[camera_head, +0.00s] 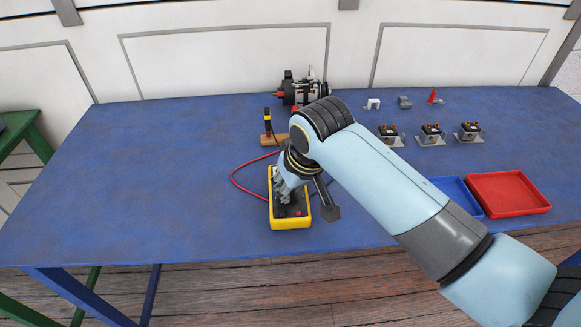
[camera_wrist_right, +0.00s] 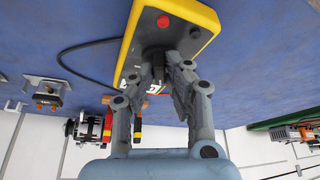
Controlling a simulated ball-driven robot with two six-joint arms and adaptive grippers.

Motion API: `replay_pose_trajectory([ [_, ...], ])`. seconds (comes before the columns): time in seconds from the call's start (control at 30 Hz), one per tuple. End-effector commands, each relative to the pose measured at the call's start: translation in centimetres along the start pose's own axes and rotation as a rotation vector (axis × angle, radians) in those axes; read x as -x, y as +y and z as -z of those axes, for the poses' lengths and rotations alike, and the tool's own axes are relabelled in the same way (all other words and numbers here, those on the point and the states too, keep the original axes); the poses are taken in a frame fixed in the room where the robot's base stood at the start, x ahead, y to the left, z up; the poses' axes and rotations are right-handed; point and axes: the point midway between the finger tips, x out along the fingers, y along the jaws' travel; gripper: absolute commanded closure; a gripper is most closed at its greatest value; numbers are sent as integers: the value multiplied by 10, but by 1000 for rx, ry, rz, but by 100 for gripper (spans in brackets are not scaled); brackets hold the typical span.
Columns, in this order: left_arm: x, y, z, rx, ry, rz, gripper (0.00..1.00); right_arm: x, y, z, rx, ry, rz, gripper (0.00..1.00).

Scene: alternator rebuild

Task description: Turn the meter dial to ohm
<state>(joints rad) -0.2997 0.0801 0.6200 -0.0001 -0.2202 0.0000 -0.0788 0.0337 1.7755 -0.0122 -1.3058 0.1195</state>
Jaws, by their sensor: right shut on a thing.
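The yellow meter (camera_head: 290,222) lies on the blue table near its front edge, with a dark face and a red jack at its lower right. It also shows in the right wrist view (camera_wrist_right: 207,16). My right gripper (camera_head: 286,196) reaches down onto the meter's face. In the right wrist view the right gripper (camera_wrist_right: 160,70) has its fingertips closed around the small dark dial (camera_wrist_right: 157,60) on the meter. The fingers hide most of the dial, so its pointer and setting cannot be read. My left gripper is not in view.
A red lead (camera_head: 235,175) curves from the meter to probes in a wooden stand (camera_head: 273,138). An alternator (camera_head: 302,90) stands behind. Several small parts, including a regulator (camera_head: 430,132), sit at right. A red tray (camera_head: 508,194) and blue tray (camera_head: 455,191) lie right. The left table is clear.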

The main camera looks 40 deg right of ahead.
Motion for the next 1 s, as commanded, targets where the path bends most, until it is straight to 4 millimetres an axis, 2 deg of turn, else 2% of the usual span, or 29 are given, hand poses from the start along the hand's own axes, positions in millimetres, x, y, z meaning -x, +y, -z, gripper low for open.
replay_pose_trajectory([
  [0.03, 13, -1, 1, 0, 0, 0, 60, 6, -1, 2, -39, -3, -15, 100],
  [0.1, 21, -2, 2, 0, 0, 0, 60, 5, -2, 2, -100, -2, -40, 100],
  [0.4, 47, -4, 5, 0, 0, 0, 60, 3, -3, 2, -361, 0, -150, 100],
  [0.63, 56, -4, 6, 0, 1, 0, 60, 1, -3, 3, -558, 1, -231, 100],
  [1.0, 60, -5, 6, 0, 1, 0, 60, -1, -3, 3, -795, 2, -329, 100],
])
